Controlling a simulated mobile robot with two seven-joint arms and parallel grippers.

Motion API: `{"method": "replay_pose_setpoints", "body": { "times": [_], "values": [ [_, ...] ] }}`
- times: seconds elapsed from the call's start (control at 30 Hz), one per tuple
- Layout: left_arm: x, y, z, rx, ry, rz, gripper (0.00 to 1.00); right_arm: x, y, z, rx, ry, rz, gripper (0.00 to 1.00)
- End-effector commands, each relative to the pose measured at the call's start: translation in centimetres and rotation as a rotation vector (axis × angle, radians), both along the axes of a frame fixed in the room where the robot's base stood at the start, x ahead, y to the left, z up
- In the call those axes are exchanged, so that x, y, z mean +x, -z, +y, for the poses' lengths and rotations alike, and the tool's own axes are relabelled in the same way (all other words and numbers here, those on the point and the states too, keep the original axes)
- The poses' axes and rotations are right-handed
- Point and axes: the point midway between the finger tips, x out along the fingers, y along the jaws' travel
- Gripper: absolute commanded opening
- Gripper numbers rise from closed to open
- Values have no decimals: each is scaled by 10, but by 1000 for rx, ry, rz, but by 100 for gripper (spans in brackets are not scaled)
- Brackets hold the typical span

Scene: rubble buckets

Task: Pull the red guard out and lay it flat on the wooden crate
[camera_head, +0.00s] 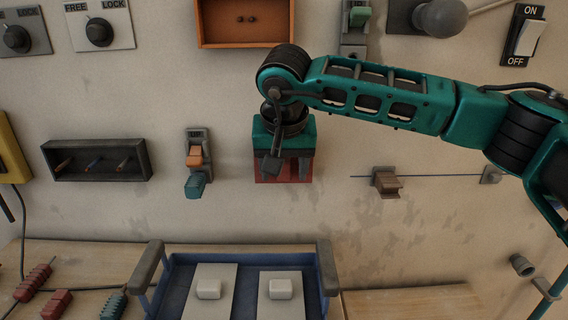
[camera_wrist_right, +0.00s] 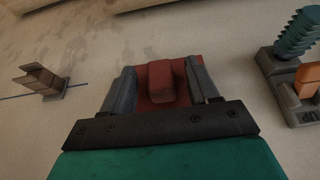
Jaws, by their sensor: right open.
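The red guard (camera_head: 268,175) is on the upright wall, a dark red panel partly hidden behind my right gripper (camera_head: 288,168). In the right wrist view the guard (camera_wrist_right: 154,96) shows a raised red grip block (camera_wrist_right: 160,78) in its middle. My right gripper is open, with one grey finger on each side of that block. Gaps show between the fingers and the block, so it is not clamped. A pale wooden top (camera_head: 410,302) runs along the bottom of the head view; I cannot tell whether it is the wooden crate. My left gripper is out of view.
A blue tray (camera_head: 248,262) with two pale blocks stands below the guard. A teal-and-orange switch (camera_head: 195,165) is left of the guard. A brown clip (camera_head: 386,182) on a blue wire is to its right. A dark shelf (camera_head: 97,175) is further left.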

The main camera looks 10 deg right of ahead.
Motion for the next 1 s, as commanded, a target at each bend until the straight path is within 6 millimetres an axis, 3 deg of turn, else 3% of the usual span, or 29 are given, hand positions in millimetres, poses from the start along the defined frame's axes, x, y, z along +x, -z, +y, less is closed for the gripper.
{"method": "replay_pose_setpoints", "body": {
  "times": [0.07, 0.6, 0.63, 1.0],
  "values": [
    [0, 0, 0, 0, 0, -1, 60, 0, 0, 0, 0, 0, 0, 56],
    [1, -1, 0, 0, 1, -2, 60, 0, -1, 0, 0, 0, 0, 4],
    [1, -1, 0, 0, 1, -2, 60, 0, -1, 0, 0, 0, 0, 32],
    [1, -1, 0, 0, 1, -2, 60, 0, -1, 0, 1, 0, 0, 0]
  ]
}}
